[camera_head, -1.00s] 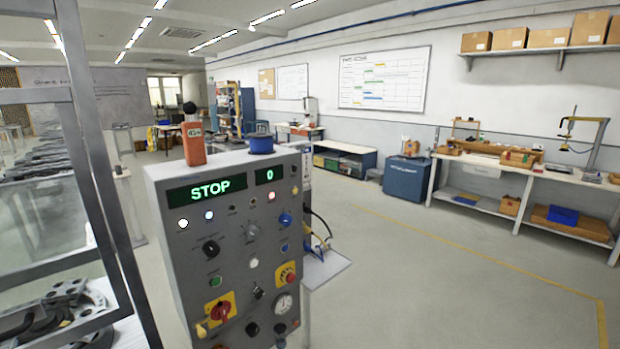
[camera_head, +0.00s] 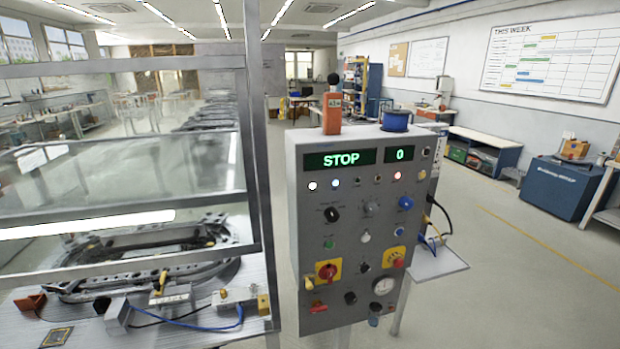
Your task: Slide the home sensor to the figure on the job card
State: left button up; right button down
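The ring track (camera_head: 140,255), a dark metal oval, lies on a light table at the lower left, partly behind the clear panels of a metal frame. Small fittings sit along its near side: a piece with a yellow top (camera_head: 160,284), and a silver block with a blue cable (camera_head: 225,298). I cannot tell which of them is the home sensor. A small dark card with a yellowish border (camera_head: 57,338) lies at the table's near left; its print is unreadable and I cannot tell if it is the job card. Neither gripper is in view.
A grey control cabinet (camera_head: 345,225) stands right of the track, its display (camera_head: 341,159) reading STOP and 0. An orange pendant (camera_head: 332,112) and a blue spool (camera_head: 396,121) sit on top. The metal frame post (camera_head: 257,170) stands between.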

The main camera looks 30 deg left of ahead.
aim_at(158, 285)
jog(key=u, duration=2.05)
